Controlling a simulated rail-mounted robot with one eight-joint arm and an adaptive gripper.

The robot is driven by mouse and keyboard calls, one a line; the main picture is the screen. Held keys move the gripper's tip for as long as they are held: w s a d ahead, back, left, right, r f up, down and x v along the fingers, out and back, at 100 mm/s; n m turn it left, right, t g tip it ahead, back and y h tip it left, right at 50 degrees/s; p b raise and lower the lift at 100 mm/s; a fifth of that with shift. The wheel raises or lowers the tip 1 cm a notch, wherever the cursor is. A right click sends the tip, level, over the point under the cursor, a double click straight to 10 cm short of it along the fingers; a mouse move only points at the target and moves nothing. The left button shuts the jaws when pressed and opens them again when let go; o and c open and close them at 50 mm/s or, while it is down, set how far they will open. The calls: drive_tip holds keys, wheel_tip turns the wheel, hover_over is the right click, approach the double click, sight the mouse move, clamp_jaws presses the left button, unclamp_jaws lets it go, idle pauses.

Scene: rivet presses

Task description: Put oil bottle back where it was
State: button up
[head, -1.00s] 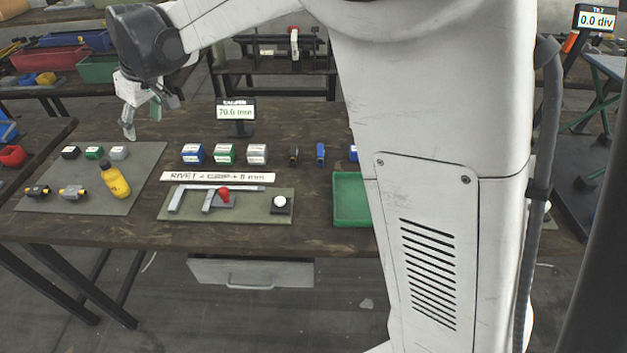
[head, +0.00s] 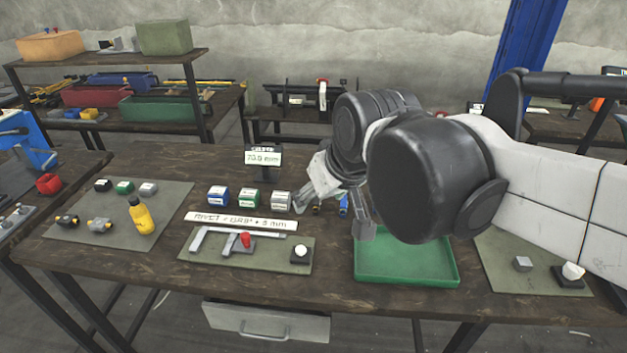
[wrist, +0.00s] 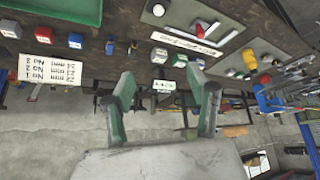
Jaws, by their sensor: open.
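The oil bottle (head: 142,217), yellow with a black cap, stands on the grey-green mat (head: 168,195) at the left of the bench. It also shows in the wrist view as a yellow shape (wrist: 249,60), where the scene is upside down. My gripper (head: 333,214) is open and empty, well to the right of the bottle, above the bench near the green tray (head: 452,270). Both fingers show apart in the wrist view (wrist: 165,92) with nothing between them. My arm and gripper hide part of the bench behind them.
Small black, green and grey blocks (head: 123,187) and two dark-and-coloured fittings (head: 98,225) share the bottle's mat. The tray's visible floor is empty.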

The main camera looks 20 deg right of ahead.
drive_tip(key=s+d+f+m, duration=0.1)
drive_tip(key=s+d+f, duration=0.1)
drive_tip(key=s, duration=0.2)
drive_tip(key=s+d+f+m+h, duration=0.1)
drive_tip(key=s+d+f, duration=0.1)
drive_tip(key=s, duration=0.1)
drive_tip(key=shift+s+d+f+t, duration=0.2)
drive_tip(key=shift+s+f+t, duration=0.05)
drive_tip(key=shift+s+t, duration=0.1)
idle(0.9)
